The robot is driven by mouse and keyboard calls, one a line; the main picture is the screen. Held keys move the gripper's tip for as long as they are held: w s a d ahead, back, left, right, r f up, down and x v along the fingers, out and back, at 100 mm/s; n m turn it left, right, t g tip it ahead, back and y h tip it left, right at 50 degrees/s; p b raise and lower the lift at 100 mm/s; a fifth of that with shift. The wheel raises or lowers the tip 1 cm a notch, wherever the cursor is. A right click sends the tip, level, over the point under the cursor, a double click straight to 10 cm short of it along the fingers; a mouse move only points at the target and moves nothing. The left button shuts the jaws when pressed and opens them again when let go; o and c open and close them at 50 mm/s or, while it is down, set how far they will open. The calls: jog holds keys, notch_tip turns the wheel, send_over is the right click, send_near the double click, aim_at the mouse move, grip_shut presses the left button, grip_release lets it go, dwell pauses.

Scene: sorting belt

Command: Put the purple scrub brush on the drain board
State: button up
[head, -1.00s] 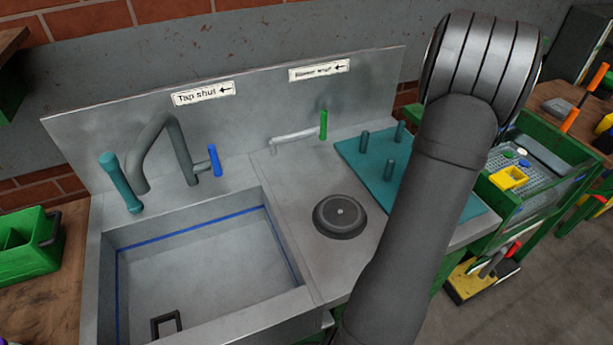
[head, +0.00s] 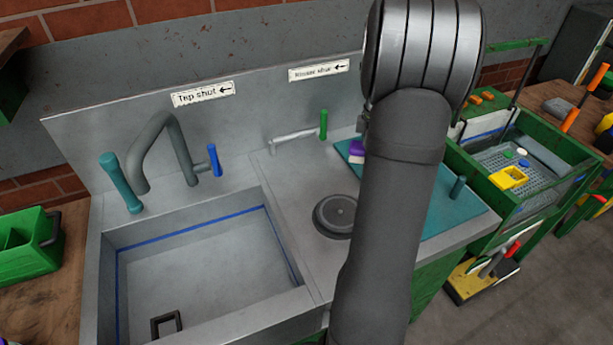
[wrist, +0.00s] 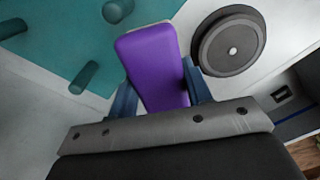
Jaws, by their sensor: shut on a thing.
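The purple scrub brush (wrist: 152,58) is between the two blue fingers of my gripper (wrist: 160,92) in the wrist view, and the gripper is shut on it. In the head view only a bit of purple (head: 357,151) shows left of my arm, over the far left part of the board; my arm hides the gripper. The drain board (head: 440,212) is a teal slab with pegs, right of the round black disc. In the wrist view the drain board (wrist: 60,45) is at upper left, and the brush overlaps its edge. I cannot tell whether they touch.
The round black disc (head: 333,214) lies on the steel counter close to the brush. Board pegs (head: 457,188) stand up as obstacles.

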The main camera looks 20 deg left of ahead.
jog(key=s+a+n, duration=0.4)
jog(key=a+n, duration=0.3)
send_over(298, 178)
notch_tip(298, 178, down, 7)
jog(key=shift+s+r, duration=0.15)
jog(key=shift+r, duration=0.05)
jog(key=shift+f, duration=2)
jog(key=o, duration=1)
jog(key=shift+f, duration=0.15)
notch_tip(298, 178, up, 12)
jog(key=shift+r, duration=0.2)
jog(key=shift+f, duration=0.1)
